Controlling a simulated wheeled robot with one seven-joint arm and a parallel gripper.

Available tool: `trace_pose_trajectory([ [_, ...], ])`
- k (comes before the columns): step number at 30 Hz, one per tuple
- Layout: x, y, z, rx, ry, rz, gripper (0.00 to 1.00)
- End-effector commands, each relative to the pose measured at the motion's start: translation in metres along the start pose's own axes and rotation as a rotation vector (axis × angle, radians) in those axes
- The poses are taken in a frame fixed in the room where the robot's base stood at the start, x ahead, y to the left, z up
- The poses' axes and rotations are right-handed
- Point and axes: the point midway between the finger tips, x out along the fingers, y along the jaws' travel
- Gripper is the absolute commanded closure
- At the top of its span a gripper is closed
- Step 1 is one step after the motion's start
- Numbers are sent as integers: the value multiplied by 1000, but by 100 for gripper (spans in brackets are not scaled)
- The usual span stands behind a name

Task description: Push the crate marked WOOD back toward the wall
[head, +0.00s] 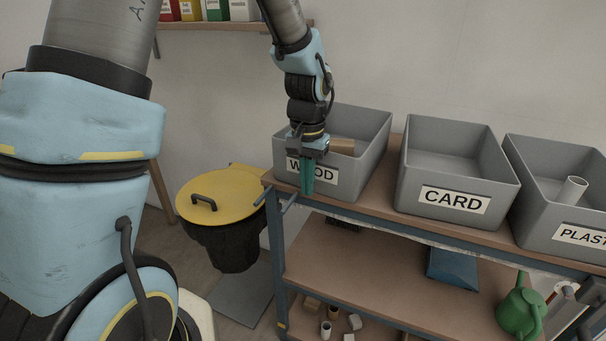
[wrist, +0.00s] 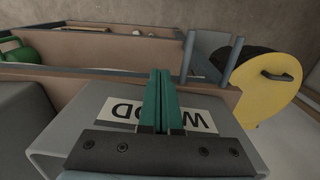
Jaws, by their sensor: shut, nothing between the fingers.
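The grey crate marked WOOD (head: 347,185) stands on the shelf top at the left end of the row, with its label facing front. A brown piece of wood (head: 342,146) shows inside it. My gripper (head: 307,190) points down in front of the crate's label and hides part of it. Its green fingers are pressed together and empty. In the wrist view, the shut fingers (wrist: 162,74) cross the upside-down label of the crate (wrist: 88,112). I cannot tell whether they touch the crate front.
The CARD crate (head: 412,193) and the plastic crate (head: 543,229) stand to the right on the shelf top (head: 388,200). The wall (head: 420,60) is behind. A black bin with a yellow lid (head: 230,192) stands left of the shelf. A green watering can (head: 518,312) is below.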

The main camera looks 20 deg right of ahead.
Motion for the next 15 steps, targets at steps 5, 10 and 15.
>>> trace_pose_trajectory([
  [5,-1,0,-13,1,-1,0,100],
  [10,0,0,-15,0,0,-1,100],
  [15,0,0,-15,0,0,0,100],
])
